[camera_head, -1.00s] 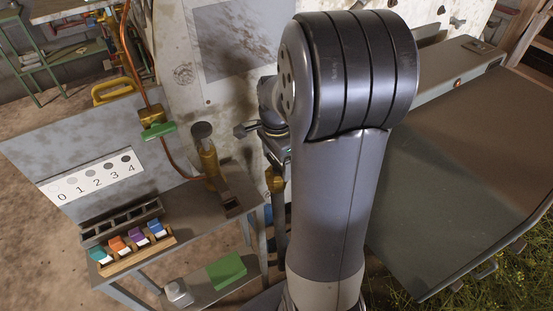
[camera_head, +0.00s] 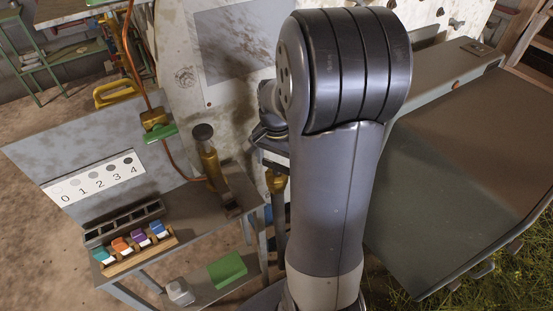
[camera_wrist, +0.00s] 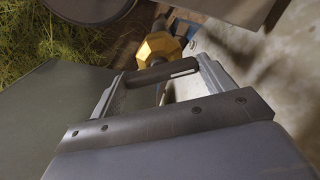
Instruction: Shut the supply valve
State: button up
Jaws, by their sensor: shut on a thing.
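In the wrist view a dark bar-shaped handle (camera_wrist: 153,76) lies crosswise between the two fingers of my gripper (camera_wrist: 168,71), which is shut on it. A yellow brass hexagonal fitting (camera_wrist: 158,46) sits just beyond the handle. In the head view a brass fitting (camera_head: 275,183) tops a dark upright pipe, just below my gripper (camera_head: 272,150). My arm hides much of the gripper and the handle there. Another valve with a green handle (camera_head: 160,135) sits on the copper pipe further left, apart from my gripper. I cannot tell by label which one is the supply valve.
A grey bench (camera_head: 231,187) at left carries a brass cylinder with a dark cap (camera_head: 203,132) and a rack of coloured blocks (camera_head: 140,255). A numbered board (camera_head: 93,180) stands behind. A large grey-green panel (camera_head: 455,165) fills the right side.

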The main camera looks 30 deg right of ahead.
aim_at(277, 164)
jog(key=n, duration=0.6)
jog(key=shift+n+p, duration=0.3)
jog(key=shift+p, duration=0.1)
jog(key=n, duration=0.5)
jog(key=shift+n+p, duration=0.3)
jog(key=shift+n, duration=0.1)
jog(key=o, duration=1)
notch_tip(277, 164, up, 11)
jog(key=shift+p, duration=0.3)
jog(key=shift+s+f, duration=0.1)
jog(key=shift+f, duration=0.05)
